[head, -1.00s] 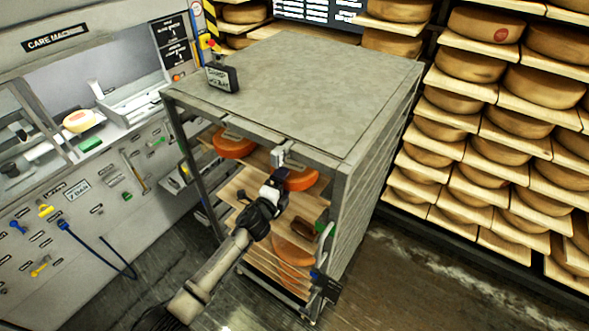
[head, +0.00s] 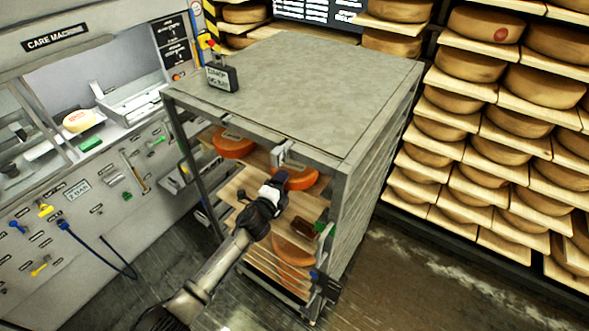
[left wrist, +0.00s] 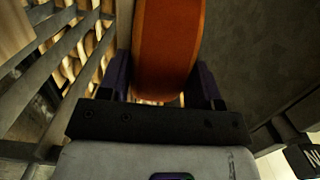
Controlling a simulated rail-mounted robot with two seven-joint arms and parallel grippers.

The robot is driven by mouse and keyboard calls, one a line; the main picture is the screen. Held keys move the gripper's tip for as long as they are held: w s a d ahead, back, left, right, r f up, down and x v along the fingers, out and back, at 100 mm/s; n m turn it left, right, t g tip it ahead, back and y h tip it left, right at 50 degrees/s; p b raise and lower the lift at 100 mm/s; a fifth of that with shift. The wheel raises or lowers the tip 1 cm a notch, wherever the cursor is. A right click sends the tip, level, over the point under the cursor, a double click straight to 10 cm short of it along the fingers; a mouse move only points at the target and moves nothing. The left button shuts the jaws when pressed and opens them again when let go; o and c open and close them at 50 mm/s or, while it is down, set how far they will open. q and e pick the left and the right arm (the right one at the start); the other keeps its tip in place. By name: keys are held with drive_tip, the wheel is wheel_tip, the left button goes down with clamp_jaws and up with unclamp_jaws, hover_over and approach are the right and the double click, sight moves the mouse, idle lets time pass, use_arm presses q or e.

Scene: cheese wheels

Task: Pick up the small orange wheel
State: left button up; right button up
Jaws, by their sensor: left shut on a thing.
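A small orange wheel (head: 301,179) sits inside the grey cabinet, on the upper shelf level toward the right. My left gripper (head: 276,183) reaches in through the cabinet's open front and meets this wheel at its near side. In the left wrist view the orange wheel (left wrist: 168,48) stands between the two dark fingers of my left gripper (left wrist: 163,82), which are shut on it. The gripper hides part of the wheel in the head view. My right gripper is in neither view.
The grey cabinet (head: 300,85) has a top and side posts around the opening. Another orange wheel (head: 233,144) lies to the left inside it. More orange wheels (head: 293,250) lie lower down. A small black sign (head: 222,78) stands on top. Cheese racks (head: 490,150) fill the right.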

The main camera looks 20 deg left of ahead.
use_arm(q)
drive_tip(key=shift+r, duration=0.25)
drive_tip(key=shift+c, duration=0.6)
